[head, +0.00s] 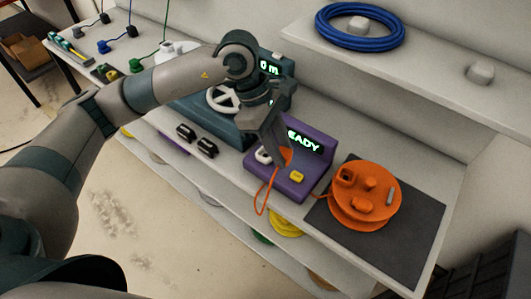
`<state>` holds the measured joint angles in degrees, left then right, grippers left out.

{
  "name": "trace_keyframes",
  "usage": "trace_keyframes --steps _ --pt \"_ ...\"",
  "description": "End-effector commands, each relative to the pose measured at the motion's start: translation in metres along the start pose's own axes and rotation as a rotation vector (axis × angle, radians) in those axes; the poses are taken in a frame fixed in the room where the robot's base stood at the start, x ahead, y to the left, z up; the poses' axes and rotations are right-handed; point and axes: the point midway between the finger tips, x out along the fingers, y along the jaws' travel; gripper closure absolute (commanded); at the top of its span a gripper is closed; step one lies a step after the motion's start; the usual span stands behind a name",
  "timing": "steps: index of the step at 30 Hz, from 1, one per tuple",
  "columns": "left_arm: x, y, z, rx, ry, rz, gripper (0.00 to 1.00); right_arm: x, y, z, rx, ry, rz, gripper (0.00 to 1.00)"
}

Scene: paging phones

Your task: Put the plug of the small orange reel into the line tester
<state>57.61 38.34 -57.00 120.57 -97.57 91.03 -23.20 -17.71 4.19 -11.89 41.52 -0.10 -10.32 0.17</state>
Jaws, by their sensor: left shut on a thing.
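The small orange reel (379,209) lies on a dark mat (398,246) at the right of the bench. The purple line tester (292,189) stands left of the reel, with a lit green display, partly covered, showing "EADY". It has a yellow button and a pale round part on its front. My left gripper (284,148) reaches down over the tester, shut on the orange plug (286,156). The plug is mostly hidden by the fingers; I cannot tell whether it touches the tester. Its orange cord (262,204) loops over the tester's front. My right gripper is not in view.
A teal machine (222,127) with a white spoked wheel and a lit display stands left of the tester. Two black connectors (197,140) lie at its front. A shelf (440,84) above holds a blue cable coil (360,41). Yellow and green reels sit on a lower shelf.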

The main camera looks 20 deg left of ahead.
Motion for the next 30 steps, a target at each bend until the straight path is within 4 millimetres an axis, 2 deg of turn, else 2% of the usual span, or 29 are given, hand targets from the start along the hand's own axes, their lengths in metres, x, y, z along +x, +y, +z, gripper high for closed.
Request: trace_keyframes --steps 6,12,18,30 --pt "-0.006 0.009 0.024 -0.278 -0.002 0.117 0.95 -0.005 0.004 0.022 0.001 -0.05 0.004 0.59" --pt "-0.01 0.015 0.036 -0.452 -0.001 0.187 0.95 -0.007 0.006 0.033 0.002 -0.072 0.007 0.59" --pt "-0.012 0.018 0.039 -0.514 0.0 0.211 0.95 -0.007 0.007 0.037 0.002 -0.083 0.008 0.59" --pt "-0.011 0.019 0.036 -0.516 0.002 0.21 0.95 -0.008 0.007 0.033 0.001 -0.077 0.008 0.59"
